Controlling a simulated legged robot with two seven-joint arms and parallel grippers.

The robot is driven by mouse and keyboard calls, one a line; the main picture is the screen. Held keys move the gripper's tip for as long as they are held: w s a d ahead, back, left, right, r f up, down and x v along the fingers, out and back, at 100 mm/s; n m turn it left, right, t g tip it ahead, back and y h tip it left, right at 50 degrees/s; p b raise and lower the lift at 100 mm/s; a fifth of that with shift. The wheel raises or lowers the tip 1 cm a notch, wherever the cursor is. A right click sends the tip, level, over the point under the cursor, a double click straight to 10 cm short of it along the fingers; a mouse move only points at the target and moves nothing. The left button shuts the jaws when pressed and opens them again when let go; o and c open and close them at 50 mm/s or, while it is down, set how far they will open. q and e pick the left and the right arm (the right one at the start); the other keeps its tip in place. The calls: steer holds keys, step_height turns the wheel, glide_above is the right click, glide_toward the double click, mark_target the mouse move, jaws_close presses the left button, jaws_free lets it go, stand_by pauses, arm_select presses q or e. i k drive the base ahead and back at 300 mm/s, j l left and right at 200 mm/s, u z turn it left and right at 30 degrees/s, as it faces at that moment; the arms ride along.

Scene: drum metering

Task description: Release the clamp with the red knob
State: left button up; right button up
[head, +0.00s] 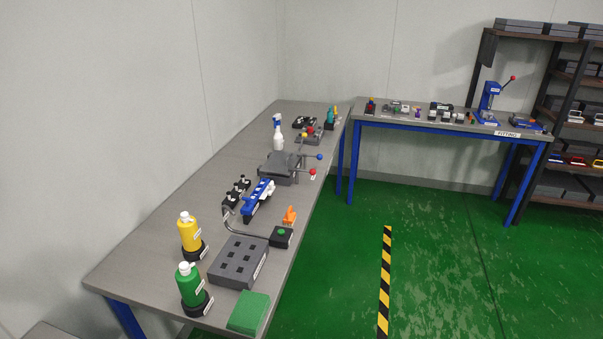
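A dark grey clamp fixture (278,172) sits on the long grey workbench (170,215), near its right edge and past the middle of its length. A lever with a red knob (313,172) sticks out from it over the right edge. A second lever with a blue knob (319,156) sticks out just behind it. The fixture is small in the view, so I cannot tell how its jaws stand. Neither of my grippers is in view.
A blue press (488,102) on the far table also has a red-knobbed lever.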

mark_target(312, 171)
steer(key=u, duration=0.75)
steer(key=i+l+u, duration=0.1)
steer(key=u, duration=0.25)
steer(key=l+u, duration=0.2)
steer(key=u, duration=0.15)
steer(key=i+l+u, duration=0.1)
steer(key=u, duration=0.25)
steer(key=i+l, duration=0.1)
steer(key=l, duration=1.7)
steer(key=i+l, duration=0.15)
steer(key=l, duration=0.7)
steer(key=i+l, duration=0.1)
steer(key=l, duration=1.7)
steer(key=i+u, duration=0.05)
